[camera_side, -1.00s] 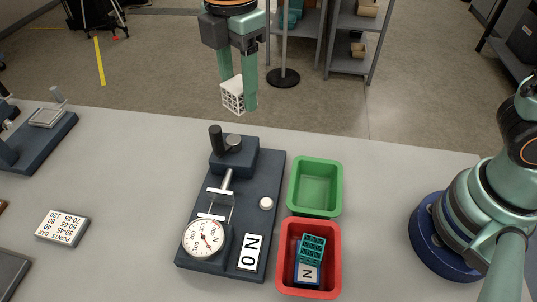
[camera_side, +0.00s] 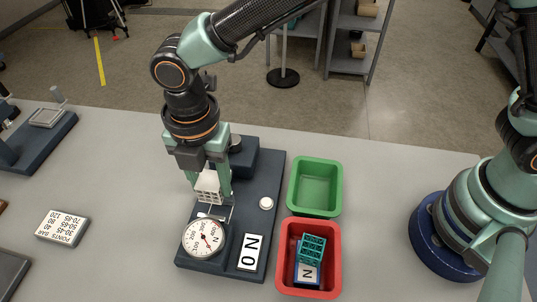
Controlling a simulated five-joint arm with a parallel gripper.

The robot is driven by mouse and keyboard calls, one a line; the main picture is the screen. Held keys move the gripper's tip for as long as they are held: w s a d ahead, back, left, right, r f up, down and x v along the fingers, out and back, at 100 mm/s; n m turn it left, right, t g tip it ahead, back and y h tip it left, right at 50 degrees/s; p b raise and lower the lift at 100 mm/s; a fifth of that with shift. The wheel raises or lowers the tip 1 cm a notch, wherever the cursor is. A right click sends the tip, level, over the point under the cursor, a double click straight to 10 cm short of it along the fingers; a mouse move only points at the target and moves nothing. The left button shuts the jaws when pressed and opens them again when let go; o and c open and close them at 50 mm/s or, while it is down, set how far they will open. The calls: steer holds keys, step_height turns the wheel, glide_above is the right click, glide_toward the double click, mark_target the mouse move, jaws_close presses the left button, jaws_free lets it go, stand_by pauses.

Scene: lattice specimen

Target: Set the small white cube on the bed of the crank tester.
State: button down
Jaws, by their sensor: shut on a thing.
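The small white lattice cube (camera_side: 207,186) is between the fingers of my gripper (camera_side: 209,188). My gripper is shut on it, pointing down over the middle of the crank tester (camera_side: 262,180). The tester is a dark blue base with a round dial (camera_side: 204,238) at its near end and a crank block at its far end. The cube shows just behind the dial, at the tester's bed (camera_side: 216,212). My gripper and the cube hide most of the bed and the screw. I cannot tell whether the cube touches the bed.
Right of the tester are an empty green tray (camera_side: 316,188) and a red tray (camera_side: 286,258) holding a teal lattice block (camera_side: 311,248). A points plaque (camera_side: 62,227) lies to the left. Another device (camera_side: 40,135) stands at the far left. The table between plaque and tester is clear.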

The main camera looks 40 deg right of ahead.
mark_target(219, 214)
step_height(219, 214, down, 7)
steer(key=shift+f, duration=0.15)
steer(key=shift+c, duration=1.7)
jaws_free()
